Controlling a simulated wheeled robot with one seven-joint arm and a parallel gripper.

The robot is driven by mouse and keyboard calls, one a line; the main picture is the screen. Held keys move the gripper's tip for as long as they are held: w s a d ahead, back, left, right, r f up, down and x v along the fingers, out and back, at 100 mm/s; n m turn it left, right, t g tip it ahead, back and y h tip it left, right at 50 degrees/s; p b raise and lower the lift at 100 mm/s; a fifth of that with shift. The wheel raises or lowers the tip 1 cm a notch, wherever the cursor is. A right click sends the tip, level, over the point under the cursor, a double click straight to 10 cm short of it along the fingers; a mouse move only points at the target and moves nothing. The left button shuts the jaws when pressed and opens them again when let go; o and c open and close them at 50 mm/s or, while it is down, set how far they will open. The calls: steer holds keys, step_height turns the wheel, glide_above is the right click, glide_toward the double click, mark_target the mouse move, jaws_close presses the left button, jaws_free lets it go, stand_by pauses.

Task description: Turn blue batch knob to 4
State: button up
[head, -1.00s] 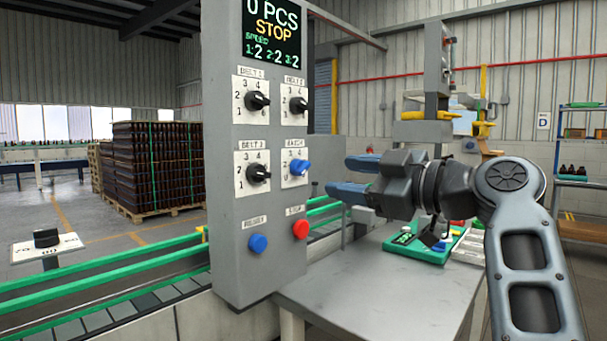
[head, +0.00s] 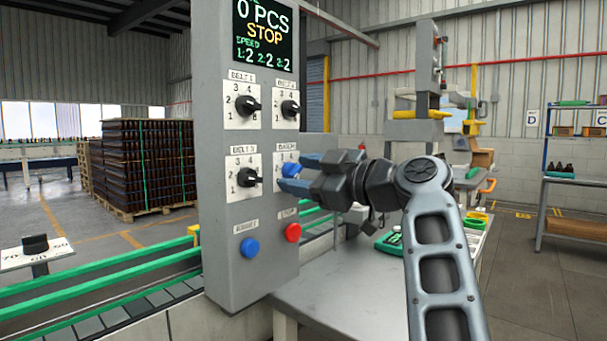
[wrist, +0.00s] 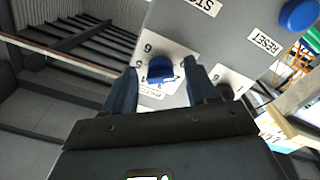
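The blue batch knob (head: 290,170) sits on a white numbered plate on the right side of the grey control panel (head: 240,285). My gripper (head: 294,172) is open in front of it, its blue fingers pointing at the panel. In the head view the fingers cover part of the knob and its plate. In the wrist view the blue knob (wrist: 160,69) lies between the two spread fingertips (wrist: 163,75), with gaps visible on both sides. I cannot tell the number it points to.
Black knobs sit close by: belt 3 (head: 249,178) to the left and another (head: 289,108) above. A blue button (head: 249,248) and a red button (head: 293,233) are below. The panel screen (head: 264,33) reads 0 PCS, STOP. A grey table (head: 340,285) is under my arm.

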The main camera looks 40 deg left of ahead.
steer(key=c, duration=1)
